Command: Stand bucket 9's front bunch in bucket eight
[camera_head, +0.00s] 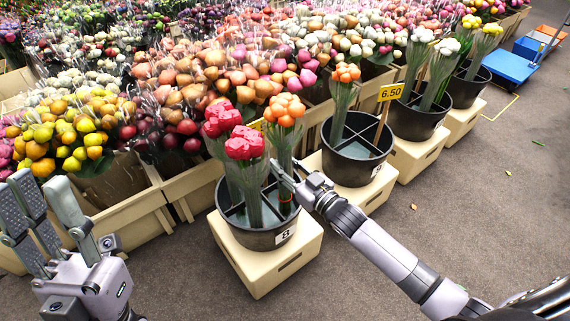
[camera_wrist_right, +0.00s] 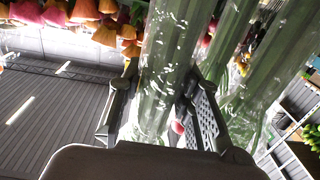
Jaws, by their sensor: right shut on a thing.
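Bucket 8 (camera_head: 262,239) is a black divided tub with an "8" label, on a cream crate. Two red bunches (camera_head: 244,146) stand in it. An orange bunch (camera_head: 284,112) is upright in its right part; its stems reach below the rim, but whether they touch the bottom is hidden. My right gripper (camera_head: 284,183) is shut on this bunch's wrapped stems (camera_wrist_right: 165,85), which show between its fingers in the wrist view. The bucket to the right (camera_head: 352,171), apparently bucket 9, holds another orange bunch (camera_head: 345,76) at its back. My left gripper (camera_head: 50,215) is open and empty.
More black buckets (camera_head: 414,125) on cream crates run toward the back right, with a yellow 6.50 price sign (camera_head: 390,92). Crates of wrapped tulips fill the back and left. A blue cart (camera_head: 510,66) stands far right. The grey floor in front is mostly clear.

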